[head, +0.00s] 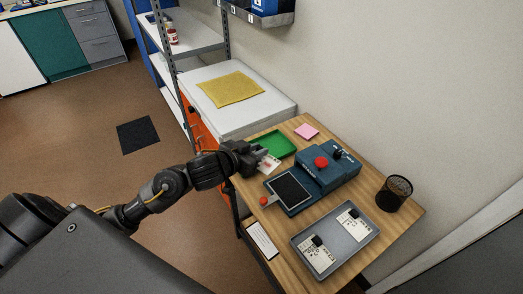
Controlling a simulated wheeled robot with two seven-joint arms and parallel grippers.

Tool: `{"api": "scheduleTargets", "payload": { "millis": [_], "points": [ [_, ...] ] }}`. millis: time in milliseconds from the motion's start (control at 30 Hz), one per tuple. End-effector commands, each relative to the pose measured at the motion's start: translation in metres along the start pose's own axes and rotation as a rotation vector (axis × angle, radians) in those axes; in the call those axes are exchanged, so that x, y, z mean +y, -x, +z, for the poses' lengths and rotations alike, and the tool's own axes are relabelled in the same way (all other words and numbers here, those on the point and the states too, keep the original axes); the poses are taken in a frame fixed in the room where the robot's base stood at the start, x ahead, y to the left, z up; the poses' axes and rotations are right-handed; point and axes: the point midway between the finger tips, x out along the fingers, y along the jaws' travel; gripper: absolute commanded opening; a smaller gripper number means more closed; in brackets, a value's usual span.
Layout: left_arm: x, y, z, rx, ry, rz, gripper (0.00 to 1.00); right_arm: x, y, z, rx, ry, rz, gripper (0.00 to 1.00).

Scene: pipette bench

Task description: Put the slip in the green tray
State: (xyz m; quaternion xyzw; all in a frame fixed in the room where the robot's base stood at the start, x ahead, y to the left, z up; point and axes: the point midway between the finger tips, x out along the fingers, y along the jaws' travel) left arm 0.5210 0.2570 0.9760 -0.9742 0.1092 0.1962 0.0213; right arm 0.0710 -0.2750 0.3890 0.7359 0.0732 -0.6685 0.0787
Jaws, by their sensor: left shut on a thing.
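The slip (270,165) is a small white card with a red mark. My left gripper (260,157) is shut on it above the far left part of the wooden table. The green tray (277,144) lies flat on the table just beyond the gripper. The gripper hides part of the tray's near left side, and part of the slip is hidden by the fingers. Whether the slip touches the tray or the table I cannot tell. My right gripper is not in view.
A blue device (328,168) with a red knob and dark screen stands right of the slip. A grey tray (337,246) with two cards is at the front. A black mesh cup (394,193) stands at right, a pink note pad (306,131) behind. The wall borders the table's right.

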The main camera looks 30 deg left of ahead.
Motion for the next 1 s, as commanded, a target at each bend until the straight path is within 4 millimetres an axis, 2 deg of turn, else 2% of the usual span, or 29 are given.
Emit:
{"api": "scheduleTargets", "payload": {
  "millis": [233, 533, 667, 900, 1000],
  "points": [
    [-0.007, 0.001, 0.013, 0.002, 0.031, -0.068, 0.00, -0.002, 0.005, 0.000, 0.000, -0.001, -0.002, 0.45],
    [-0.015, -0.004, 0.016, 0.002, 0.029, -0.081, 0.00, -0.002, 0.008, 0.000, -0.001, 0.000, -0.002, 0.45],
    [-0.037, -0.020, 0.019, 0.001, 0.028, -0.084, 0.00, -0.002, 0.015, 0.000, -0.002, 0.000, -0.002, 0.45],
    [-0.091, -0.062, 0.032, 0.002, 0.031, -0.083, 0.00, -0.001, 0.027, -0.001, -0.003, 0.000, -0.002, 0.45],
    [-0.102, -0.079, 0.051, 0.000, 0.033, -0.080, 0.00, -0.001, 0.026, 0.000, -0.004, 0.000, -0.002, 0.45]
  ]
}}
